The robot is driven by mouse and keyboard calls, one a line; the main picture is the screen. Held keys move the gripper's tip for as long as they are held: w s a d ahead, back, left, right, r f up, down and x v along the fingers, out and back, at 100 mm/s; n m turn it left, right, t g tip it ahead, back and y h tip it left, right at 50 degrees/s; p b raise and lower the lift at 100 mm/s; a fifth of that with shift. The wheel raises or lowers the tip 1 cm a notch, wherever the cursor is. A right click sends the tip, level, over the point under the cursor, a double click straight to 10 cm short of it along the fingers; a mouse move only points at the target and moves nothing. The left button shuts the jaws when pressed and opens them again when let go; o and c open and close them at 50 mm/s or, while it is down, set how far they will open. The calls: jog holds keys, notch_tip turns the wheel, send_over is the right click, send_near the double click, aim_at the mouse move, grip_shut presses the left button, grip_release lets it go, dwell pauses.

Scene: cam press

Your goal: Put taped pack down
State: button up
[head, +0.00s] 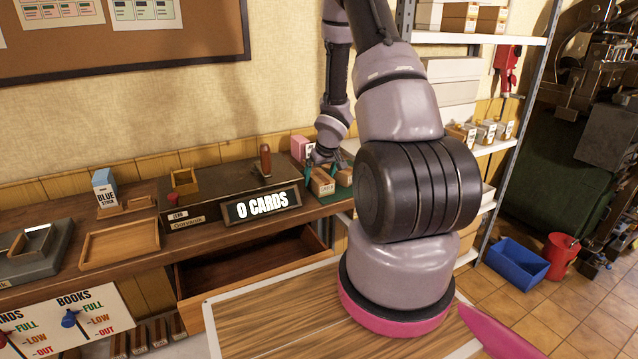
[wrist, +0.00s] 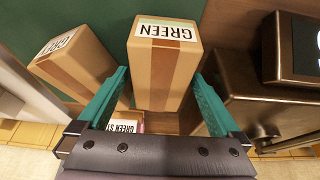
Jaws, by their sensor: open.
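A brown taped pack (wrist: 163,62) with a white label reading GREEN is in the middle of the wrist view. It also shows in the head view (head: 321,183) at the right end of the wooden counter. My gripper (wrist: 161,78) has its two teal fingers apart, one on each side of this pack, with gaps visible beside it. In the head view my gripper (head: 321,171) is low over the counter end. A second brown pack (wrist: 76,62) with a partly readable label is to the left, also seen in the head view (head: 344,178).
A green mat (wrist: 100,12) lies by the packs. The dark box with the "0 CARDS" sign (head: 262,205) is close beside my gripper. An open drawer (head: 250,262) juts out below. Shelving (head: 470,40) stands at the right. A wooden tray (head: 120,243) is farther left.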

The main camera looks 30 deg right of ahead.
jog(key=shift+f, duration=0.25)
dwell(0.4)
jog(key=c, duration=1.5)
grip_shut()
jog(key=shift+r, duration=0.1)
